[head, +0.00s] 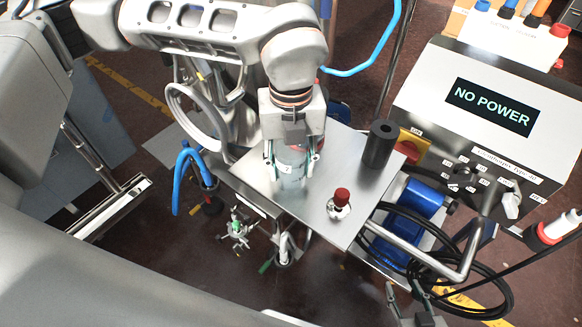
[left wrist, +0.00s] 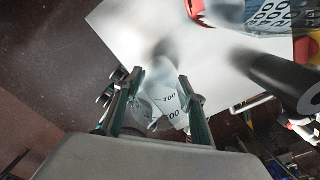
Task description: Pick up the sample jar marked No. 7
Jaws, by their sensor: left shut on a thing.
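My left gripper (head: 292,162) reaches down over the metal table and is shut on a clear glass vessel (head: 290,172). A small mark on it looks like a 2, but I cannot read it surely. In the left wrist view the vessel (left wrist: 165,108) sits between both fingers and shows printed graduation figures. I cannot tell whether it touches the table. I see no readable No. 7. A small glass flask with a red stopper (head: 341,200) stands apart, to the right. My right gripper (head: 408,292) is at the bottom edge, partly cut off, its fingers apparently apart and empty.
The metal table (head: 350,165) also bears a black cylinder (head: 380,145) at its back right.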

